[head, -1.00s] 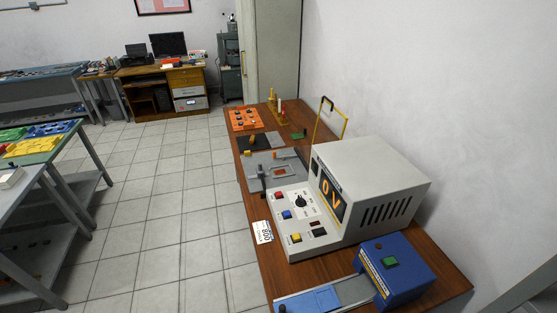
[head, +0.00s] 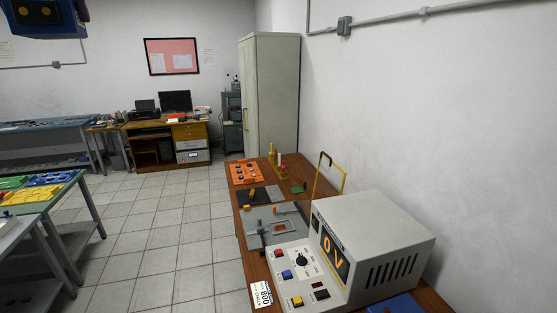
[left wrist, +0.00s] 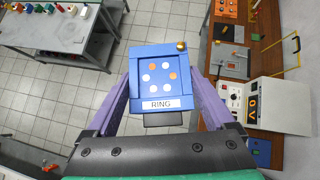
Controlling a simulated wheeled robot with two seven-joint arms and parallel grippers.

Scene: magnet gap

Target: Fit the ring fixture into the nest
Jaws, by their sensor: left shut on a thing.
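The ring fixture (left wrist: 159,88) is a blue square block with white and orange dots, a RING label and a small brass knob at one corner. My left gripper (left wrist: 162,80) has purple fingers on both sides of it and is shut on it, with tiled floor far below. My right gripper is not in view.
The grey 0 V console (head: 375,240) stands on the wooden table (head: 240,205), with a yellow wire frame (head: 317,180) behind it. An orange block (head: 244,172) lies at the far end. A dark blue object (head: 43,18) is at the top left. Tiled floor is clear left of the table.

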